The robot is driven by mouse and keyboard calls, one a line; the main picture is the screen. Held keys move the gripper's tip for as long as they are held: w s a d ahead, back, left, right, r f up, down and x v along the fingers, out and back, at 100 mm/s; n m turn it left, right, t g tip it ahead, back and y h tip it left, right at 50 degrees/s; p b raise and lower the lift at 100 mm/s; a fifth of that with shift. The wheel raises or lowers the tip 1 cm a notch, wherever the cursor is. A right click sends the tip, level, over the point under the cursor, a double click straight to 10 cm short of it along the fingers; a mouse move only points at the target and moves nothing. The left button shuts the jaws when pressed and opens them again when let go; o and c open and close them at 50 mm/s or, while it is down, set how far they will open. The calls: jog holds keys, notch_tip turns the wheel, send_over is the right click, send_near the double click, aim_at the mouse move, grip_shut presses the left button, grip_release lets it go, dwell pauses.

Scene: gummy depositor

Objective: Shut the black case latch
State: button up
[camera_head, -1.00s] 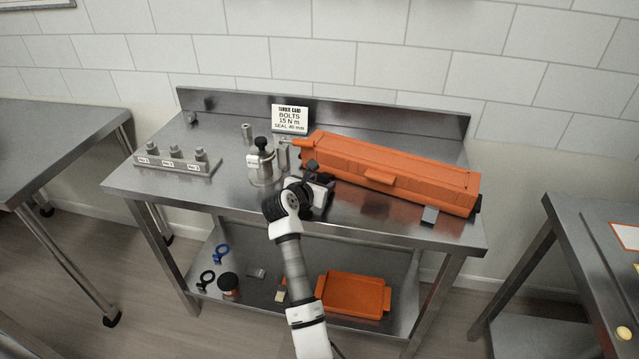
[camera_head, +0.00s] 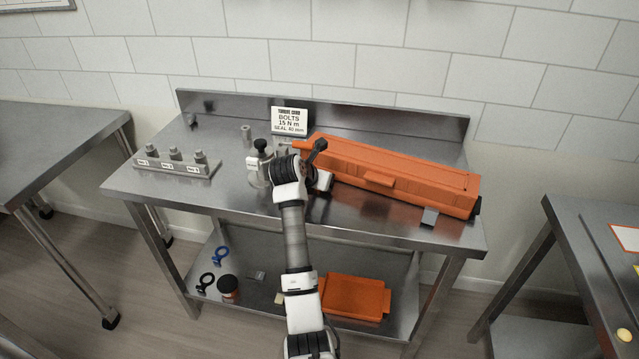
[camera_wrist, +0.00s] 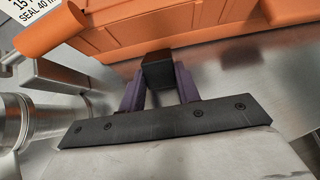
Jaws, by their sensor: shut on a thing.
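The long orange case (camera_head: 410,185) lies lid down on the steel bench, with an orange handle on its front side. In the wrist view, the case front (camera_wrist: 190,25) runs across the top. A small black block, which looks like the black latch (camera_wrist: 158,68), stands at the foot of that front. My gripper (camera_wrist: 159,82) has its two purple fingers on either side of the block, shut on it. In the head view, my gripper (camera_head: 318,182) is at the left part of the case front, and my wrist hides the black latch. A grey latch (camera_head: 429,216) sticks out from the front near the right end.
Left of my gripper is a steel canister with a black knob (camera_head: 260,150). A bolt rack (camera_head: 178,164) and a sign card (camera_head: 289,120) stand farther left and back. The bench front is clear.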

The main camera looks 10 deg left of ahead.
aim_at(326, 163)
jog(key=g, duration=0.1)
jog(key=w+r+g, duration=0.1)
jog(key=g, duration=0.1)
jog(key=r+g+y, duration=0.1)
jog(key=shift+w+g, duration=0.3)
jog(key=shift+w+d+r+g+y, duration=0.25)
jog(key=shift+w+g, duration=0.15)
jog(key=shift+g, duration=0.45)
jog(key=shift+w+d+r+g+y, duration=0.15)
jog(key=shift+w+g+y, duration=0.2)
jog(key=shift+g, duration=0.5)
jog(key=shift+w, duration=0.15)
jog(key=o, duration=1)
jog(key=r+b, duration=0.1)
jog(key=r, duration=0.3)
jog(key=s+r+b, duration=0.1)
jog(key=r, duration=0.4)
jog(key=r+b, duration=0.1)
jog(key=r, duration=0.3)
jog(key=shift+s+a+r+b, duration=0.2)
jog(key=shift+s+r+b, duration=0.05)
jog(key=shift+r+b, duration=0.15)
